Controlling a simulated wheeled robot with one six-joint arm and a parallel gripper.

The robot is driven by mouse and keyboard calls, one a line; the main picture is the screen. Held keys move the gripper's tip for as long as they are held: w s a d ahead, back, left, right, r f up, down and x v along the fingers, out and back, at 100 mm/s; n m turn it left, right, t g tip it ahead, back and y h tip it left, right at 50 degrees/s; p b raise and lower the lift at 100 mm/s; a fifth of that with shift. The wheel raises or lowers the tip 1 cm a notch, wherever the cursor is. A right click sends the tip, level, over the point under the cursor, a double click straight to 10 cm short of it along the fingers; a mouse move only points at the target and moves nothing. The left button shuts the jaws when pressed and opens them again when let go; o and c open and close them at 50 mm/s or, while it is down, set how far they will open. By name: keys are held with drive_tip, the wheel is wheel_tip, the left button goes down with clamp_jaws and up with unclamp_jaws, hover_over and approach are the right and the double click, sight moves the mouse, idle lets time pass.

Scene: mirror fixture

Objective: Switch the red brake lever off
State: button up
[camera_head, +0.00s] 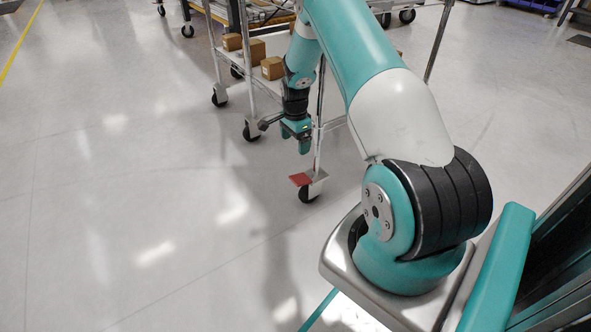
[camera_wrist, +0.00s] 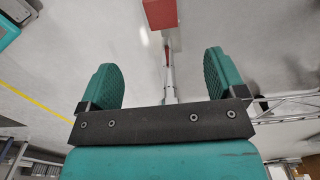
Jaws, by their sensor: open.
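The red brake lever (camera_head: 300,179) sticks out to the left from a caster at the foot of a metal cart's post, low above the floor. It also shows as a red plate (camera_wrist: 160,13) at the top of the wrist view, cut off by the frame edge. My gripper (camera_head: 304,146) hangs above the lever with its fingers pointing down.
The metal cart (camera_head: 318,150) stands behind and beside my gripper, with its post very close. Cardboard boxes (camera_head: 273,68) sit on its shelf. Other black casters (camera_head: 252,131) stand further back. The floor (camera_head: 120,190) to the left is clear.

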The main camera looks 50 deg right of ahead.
sight(295, 180)
wheel_tip(295, 180, down, 17)
drive_tip(key=b, duration=0.8)
drive_tip(key=shift+b, duration=0.3)
